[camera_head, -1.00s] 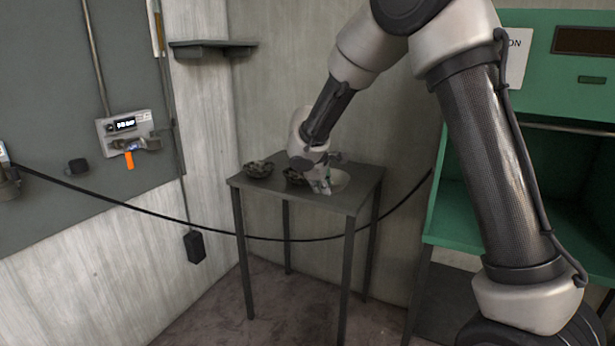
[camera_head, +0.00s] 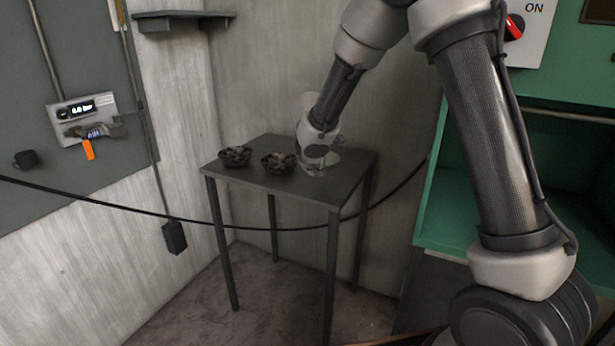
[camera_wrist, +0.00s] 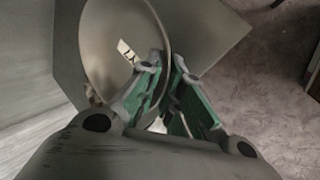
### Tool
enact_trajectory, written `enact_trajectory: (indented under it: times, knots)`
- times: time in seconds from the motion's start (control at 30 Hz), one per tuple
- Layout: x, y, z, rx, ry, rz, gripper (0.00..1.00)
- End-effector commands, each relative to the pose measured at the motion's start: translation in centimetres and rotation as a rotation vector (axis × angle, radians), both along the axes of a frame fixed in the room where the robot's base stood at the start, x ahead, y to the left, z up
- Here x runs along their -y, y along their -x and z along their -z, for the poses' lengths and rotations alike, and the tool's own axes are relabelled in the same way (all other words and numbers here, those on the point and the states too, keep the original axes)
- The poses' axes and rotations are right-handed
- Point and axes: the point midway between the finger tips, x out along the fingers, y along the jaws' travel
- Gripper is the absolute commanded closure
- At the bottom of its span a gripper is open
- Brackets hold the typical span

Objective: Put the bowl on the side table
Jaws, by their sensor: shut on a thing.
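The side table (camera_head: 325,190) is a dark, thin-legged table in the corner. A pale bowl (camera_head: 331,156) is at its right part in the head view, partly hidden behind my gripper (camera_head: 314,170). In the wrist view the bowl (camera_wrist: 110,45) is large and grey, with a small white patch showing in it. Its rim runs between the green-padded fingers of my gripper (camera_wrist: 168,68), which are shut on it. The table top (camera_wrist: 212,30) shows behind the bowl. I cannot tell whether the bowl touches the table.
Two dark patterned bowls, one at the left (camera_head: 235,156) and one near the middle (camera_head: 278,162), stand on the table. A black cable (camera_head: 110,207) hangs across in front of it. A green cabinet (camera_head: 428,215) stands to the right and a wall shelf (camera_head: 183,17) is above left.

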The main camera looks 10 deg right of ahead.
Motion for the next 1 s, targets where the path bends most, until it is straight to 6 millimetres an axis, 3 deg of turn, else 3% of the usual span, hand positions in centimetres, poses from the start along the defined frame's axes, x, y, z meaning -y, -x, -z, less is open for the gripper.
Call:
enact_trajectory:
  times: [0.1,0.5,0.9,0.93,1.0]
  knots:
    - [0.1,0.0,1.9,-0.002,0.001,0.0,1.0]
    - [0.0,0.0,6.1,-0.001,0.0,0.0,1.0]
    - [0.0,0.0,6.7,0.0,-0.001,0.0,1.0]
    - [0.0,0.0,6.6,0.001,-0.002,0.0,0.86]
    - [0.0,0.0,6.6,0.001,-0.002,0.0,0.74]
